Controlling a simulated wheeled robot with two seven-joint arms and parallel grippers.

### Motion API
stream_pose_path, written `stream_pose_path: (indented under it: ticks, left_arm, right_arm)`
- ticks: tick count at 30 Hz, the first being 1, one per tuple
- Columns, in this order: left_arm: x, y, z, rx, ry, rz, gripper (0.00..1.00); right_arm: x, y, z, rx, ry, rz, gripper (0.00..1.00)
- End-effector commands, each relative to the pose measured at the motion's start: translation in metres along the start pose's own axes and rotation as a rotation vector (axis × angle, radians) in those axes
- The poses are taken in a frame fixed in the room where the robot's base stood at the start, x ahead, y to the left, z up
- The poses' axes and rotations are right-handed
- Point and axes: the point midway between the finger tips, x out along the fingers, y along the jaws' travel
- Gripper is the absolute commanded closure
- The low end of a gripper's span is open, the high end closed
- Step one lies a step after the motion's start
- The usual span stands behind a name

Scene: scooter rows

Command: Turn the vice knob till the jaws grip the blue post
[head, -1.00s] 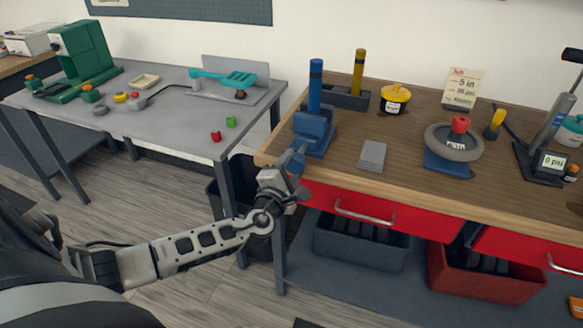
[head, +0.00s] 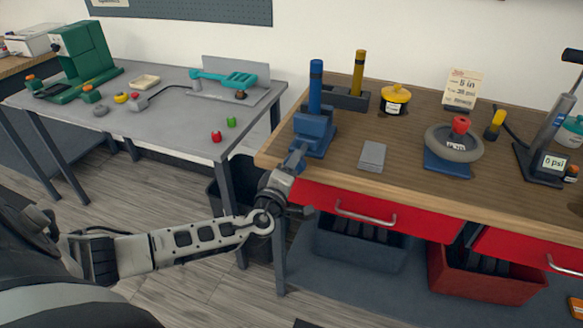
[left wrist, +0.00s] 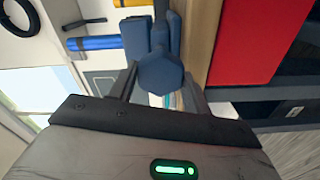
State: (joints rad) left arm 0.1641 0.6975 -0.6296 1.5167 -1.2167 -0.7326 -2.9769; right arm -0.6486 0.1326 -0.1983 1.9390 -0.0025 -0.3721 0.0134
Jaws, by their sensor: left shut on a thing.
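The blue vice (head: 316,132) stands at the left front edge of the wooden bench, with the blue post (head: 316,85) upright at it. In the left wrist view the post (left wrist: 95,43) lies sideways beside the vice body (left wrist: 136,38). I cannot tell whether the jaws touch the post. The faceted blue vice knob (left wrist: 162,74) sits between my left fingers in the left wrist view. My left gripper (head: 299,155) is shut on the knob at the vice's front. In the head view the hand mostly hides the knob. My right gripper is not in view.
A grey flat block (head: 372,156) lies right of the vice. A dark holder (head: 346,98) with a yellow post (head: 359,73) stands behind. A wheel on a blue stand (head: 453,145) is further right. A red drawer (head: 365,213) is below the bench edge.

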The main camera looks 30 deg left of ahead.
Motion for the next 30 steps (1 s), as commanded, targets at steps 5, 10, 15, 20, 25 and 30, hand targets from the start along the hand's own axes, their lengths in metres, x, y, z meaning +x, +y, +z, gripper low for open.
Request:
stream_pose_path:
  ticks: [5, 10, 15, 20, 25, 30]
  left_arm:
    - [-0.001, -0.001, 0.0, 0.016, -0.001, -0.002, 0.75]
    - [-0.001, -0.001, 0.0, 0.017, -0.001, -0.002, 0.75]
    - [-0.001, -0.001, 0.0, 0.016, -0.001, -0.002, 0.46]
    - [0.0, -0.001, 0.0, 0.015, -0.001, -0.002, 0.3]
    - [-0.001, 0.0, 0.0, 0.014, -0.001, -0.001, 0.3]
    - [-0.013, -0.002, 0.0, 0.014, -0.002, -0.002, 0.3]
  right_arm:
    - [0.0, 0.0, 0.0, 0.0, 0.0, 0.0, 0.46]
    - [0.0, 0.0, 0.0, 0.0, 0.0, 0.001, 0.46]
    - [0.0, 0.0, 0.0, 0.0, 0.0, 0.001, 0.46]
    - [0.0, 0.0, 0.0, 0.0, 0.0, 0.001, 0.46]
    - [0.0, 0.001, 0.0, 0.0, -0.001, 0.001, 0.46]
    - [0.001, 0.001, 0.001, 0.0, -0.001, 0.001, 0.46]
